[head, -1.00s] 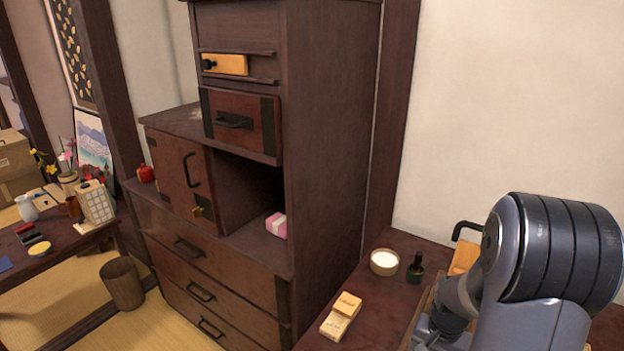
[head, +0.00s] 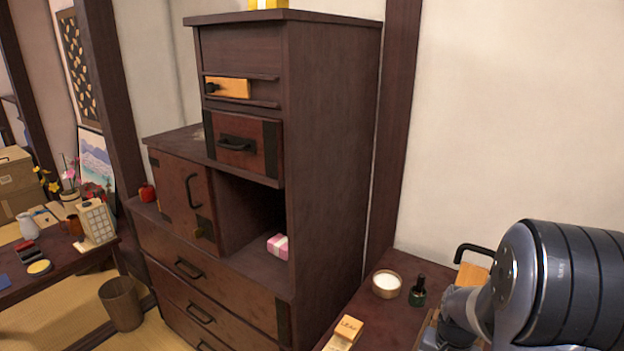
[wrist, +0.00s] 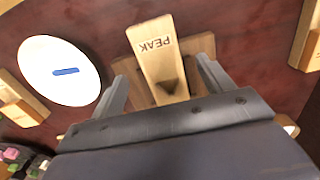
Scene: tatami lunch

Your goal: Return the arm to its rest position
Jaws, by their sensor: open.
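My gripper (wrist: 165,88) shows in the wrist view with its two fingers spread apart. A wooden block marked "PEAK" (wrist: 152,48) appears between and beyond the fingers, over a dark red-brown surface (wrist: 90,17). I cannot tell its exact distance from the fingers, and nothing is clamped. In the head view, my arm is at the lower right, and the gripper itself is out of sight.
A dark wooden cabinet (head: 330,170) stands in the middle, with a pink box (head: 278,246) in its open compartment. On the right-hand surface are a white-filled bowl (head: 387,284), a dark bottle (head: 417,292) and a wooden box (head: 348,327). A white disc (wrist: 60,70) lies left of the gripper.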

